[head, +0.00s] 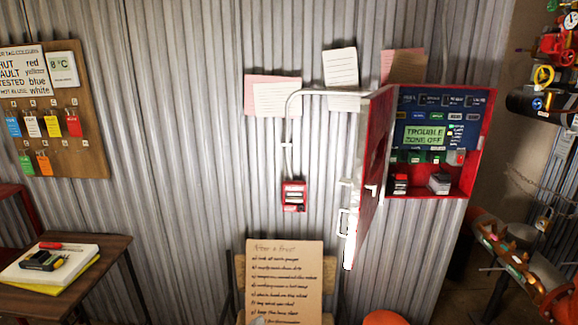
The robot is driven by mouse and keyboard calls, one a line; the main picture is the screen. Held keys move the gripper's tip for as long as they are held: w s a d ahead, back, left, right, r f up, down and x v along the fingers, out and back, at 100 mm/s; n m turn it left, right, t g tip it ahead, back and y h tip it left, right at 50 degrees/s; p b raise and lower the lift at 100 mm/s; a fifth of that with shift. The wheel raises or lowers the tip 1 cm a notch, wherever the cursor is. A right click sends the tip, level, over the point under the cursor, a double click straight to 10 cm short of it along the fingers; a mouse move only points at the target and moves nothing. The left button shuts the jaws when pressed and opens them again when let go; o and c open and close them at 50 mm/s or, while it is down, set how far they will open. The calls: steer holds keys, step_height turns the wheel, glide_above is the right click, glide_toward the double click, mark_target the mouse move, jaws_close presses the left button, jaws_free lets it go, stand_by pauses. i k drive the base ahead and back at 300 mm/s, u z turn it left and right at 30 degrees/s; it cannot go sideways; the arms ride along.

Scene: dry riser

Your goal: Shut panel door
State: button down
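The red alarm panel (477,180) is mounted on the corrugated wall, right of the middle in the head view. Its door (376,150) stands wide open, hinged on the panel's left side and swung out toward me, so I see it at a steep angle. A small white latch (372,189) shows on the door's face. A pale handle-like loop (343,222) shows at its outer lower edge. Inside the panel are a lit green display reading "TROUBLE ZONE OFF" (425,136), rows of buttons and small items on the bottom ledge. My gripper is not in view.
A red call point (293,196) is on the wall left of the door. A handwritten board (283,285) stands below. A side table (95,258) holds papers and a device at left. Red pipework and valves (520,262) crowd the right.

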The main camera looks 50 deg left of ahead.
mark_target(378, 110)
steer(key=u, duration=0.85)
steer(key=i, duration=0.7)
steer(key=u, duration=0.8)
